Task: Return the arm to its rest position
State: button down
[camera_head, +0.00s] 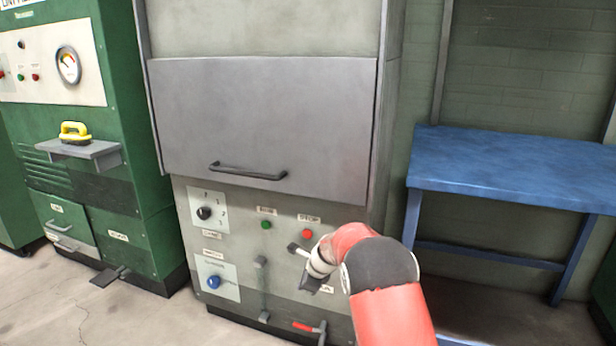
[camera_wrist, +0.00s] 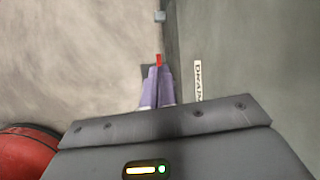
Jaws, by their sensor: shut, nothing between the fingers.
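My arm is red with a dark grey joint cap and reaches from the bottom right of the head view toward the grey machine (camera_head: 275,115). My gripper (camera_head: 308,288) is in front of the machine's lower panel, below the green and red buttons. In the wrist view my gripper (camera_wrist: 158,68) shows its two pale purple fingers close together, with nothing between them. Past the fingertips lies a small red piece (camera_wrist: 159,60), and a label reading "DRAIN" (camera_wrist: 198,80) is on the panel to the right.
The machine has a black door handle (camera_head: 248,172), a dial (camera_head: 204,213), a blue knob (camera_head: 214,282), a lever (camera_head: 262,290) and a red-handled valve (camera_head: 304,327) low down. A green machine (camera_head: 150,130) stands at left. A blue table (camera_head: 510,165) stands at right. Concrete floor (camera_head: 60,310) is open at lower left.

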jog(key=s+d+r+n+h, duration=0.1)
jog(key=s+d+r+n, duration=0.4)
jog(key=s+r, duration=0.55)
jog(key=s+d+r+n, duration=0.4)
jog(key=s+r+n, duration=0.1)
jog(key=s+r, duration=0.5)
jog(key=s+d+n+h, duration=0.1)
jog(key=s+d+n, duration=0.1)
jog(key=s, duration=0.5)
jog(key=s+d+r+n+t+h, duration=0.1)
jog(key=s+d+n, duration=0.2)
jog(key=s, duration=0.5)
jog(key=s+d+n+h, duration=0.1)
jog(key=s+d+n, duration=0.2)
jog(key=s+n, duration=0.2)
jog(key=s, duration=0.3)
jog(key=shift+s+r, duration=0.2)
